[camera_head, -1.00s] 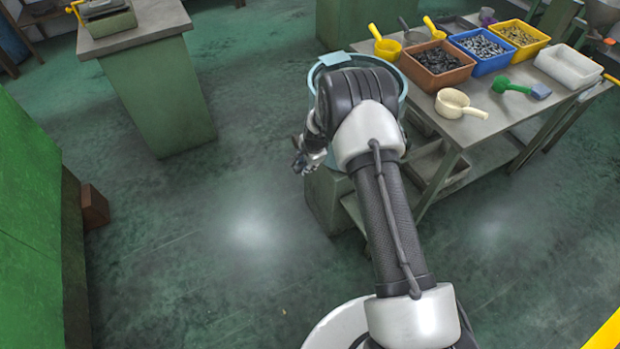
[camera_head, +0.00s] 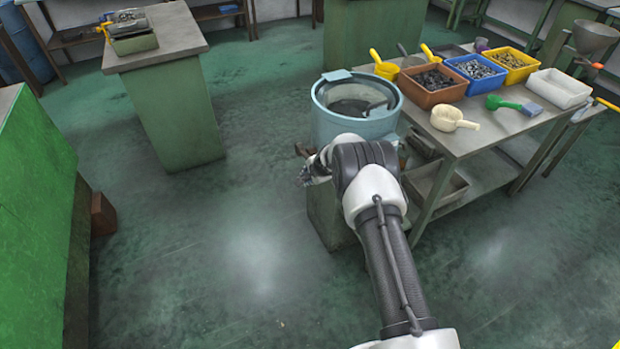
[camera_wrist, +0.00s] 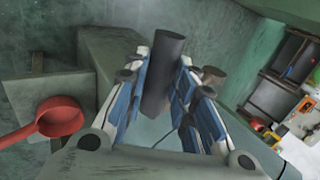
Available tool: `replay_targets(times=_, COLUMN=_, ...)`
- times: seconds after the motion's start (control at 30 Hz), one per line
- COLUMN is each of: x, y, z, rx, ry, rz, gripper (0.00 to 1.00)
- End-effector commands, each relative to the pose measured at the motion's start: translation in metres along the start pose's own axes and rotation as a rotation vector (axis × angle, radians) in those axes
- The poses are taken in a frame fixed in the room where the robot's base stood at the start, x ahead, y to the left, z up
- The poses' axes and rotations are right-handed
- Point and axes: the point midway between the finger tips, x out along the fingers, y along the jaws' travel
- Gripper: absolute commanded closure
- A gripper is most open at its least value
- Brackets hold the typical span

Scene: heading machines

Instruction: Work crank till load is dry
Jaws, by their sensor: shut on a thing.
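A light-blue round drum (camera_head: 357,122) with a clear-looking lid stands on a green pedestal (camera_head: 326,215) left of the parts table. A dark mass shows inside the drum; whether it is wet or dry cannot be told. My gripper (camera_head: 306,176) is at the drum's lower left side, partly hidden by my arm. In the wrist view my gripper (camera_wrist: 170,88) is shut around a dark cylindrical crank handle (camera_wrist: 166,62), which stands between the blue-padded fingers. The rest of the crank is hidden.
The table at right carries an orange bin (camera_head: 431,86), a blue bin (camera_head: 475,76), a yellow bin (camera_head: 512,64), a white tray (camera_head: 559,88) and a cream scoop (camera_head: 450,118). A red scoop (camera_wrist: 58,117) shows in the wrist view. Floor left of the pedestal is clear.

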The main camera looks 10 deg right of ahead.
Motion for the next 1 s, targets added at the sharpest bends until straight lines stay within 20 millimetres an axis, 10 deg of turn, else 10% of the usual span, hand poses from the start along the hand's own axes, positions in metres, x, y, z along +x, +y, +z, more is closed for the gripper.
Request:
replay_targets(times=0.07, x=0.0065, y=0.0187, z=0.002, rx=0.002, ry=-0.01, rz=0.03, gripper=1.0)
replay_targets(times=0.1, x=0.0065, y=0.0187, z=0.002, rx=0.002, ry=-0.01, rz=0.03, gripper=0.75)
replay_targets(times=0.4, x=0.0066, y=0.0179, z=0.0026, rx=0.002, ry=-0.01, rz=0.028, gripper=0.55)
replay_targets(times=1.0, x=-0.0016, y=0.0112, z=0.0023, rx=0.004, ry=-0.007, rz=0.019, gripper=0.55)
